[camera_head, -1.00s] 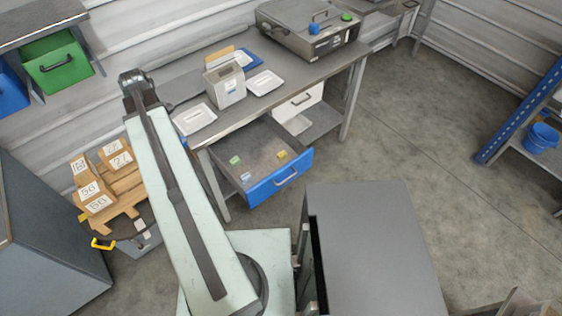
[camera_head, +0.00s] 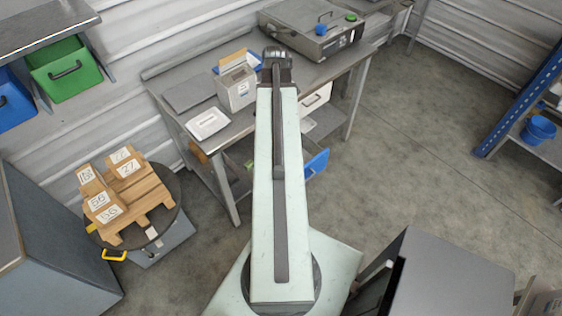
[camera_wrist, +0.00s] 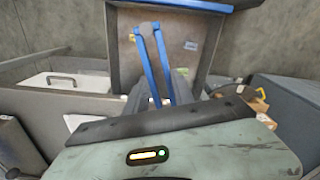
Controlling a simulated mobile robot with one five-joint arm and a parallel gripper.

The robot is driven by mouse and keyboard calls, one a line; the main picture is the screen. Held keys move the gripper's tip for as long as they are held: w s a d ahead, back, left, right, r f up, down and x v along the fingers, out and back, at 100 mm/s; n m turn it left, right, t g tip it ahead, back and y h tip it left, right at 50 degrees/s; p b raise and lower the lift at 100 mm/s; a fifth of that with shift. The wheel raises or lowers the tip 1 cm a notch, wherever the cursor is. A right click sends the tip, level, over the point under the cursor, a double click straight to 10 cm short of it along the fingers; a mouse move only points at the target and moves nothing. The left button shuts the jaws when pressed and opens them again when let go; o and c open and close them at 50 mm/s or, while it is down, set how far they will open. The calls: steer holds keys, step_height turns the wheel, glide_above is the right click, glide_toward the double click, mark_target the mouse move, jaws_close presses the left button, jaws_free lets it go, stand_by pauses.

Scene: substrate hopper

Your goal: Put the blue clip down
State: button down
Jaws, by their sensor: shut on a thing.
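In the head view the end of my arm (camera_head: 278,62) is over the workbench, and no clip shows there. The open drawer with a blue front (camera_head: 316,163) is partly hidden behind my arm. In the wrist view a small yellow piece (camera_wrist: 132,38) and a pale piece (camera_wrist: 190,45) lie in the drawer.
The workbench (camera_head: 180,95) carries a grey box (camera_head: 237,88), a white tray (camera_head: 208,123) and a large metal case (camera_head: 312,30). Numbered wooden blocks (camera_head: 125,190) stand on a round stand at left. A grey cabinet (camera_head: 450,280) is at the lower right. Open floor lies right of the bench.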

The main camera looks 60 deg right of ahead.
step_height(320, 180, down, 18)
steer(key=m+b, duration=0.3)
steer(key=b, duration=1.5)
steer(key=shift+w+m, duration=0.25)
steer(key=shift+m, duration=0.15)
step_height(320, 180, down, 10)
steer(key=b, duration=1)
steer(key=shift+f, duration=0.25)
steer(key=shift+r, duration=0.25)
steer(key=shift+f, duration=0.15)
steer(key=c, duration=1.1)
jaws_free()
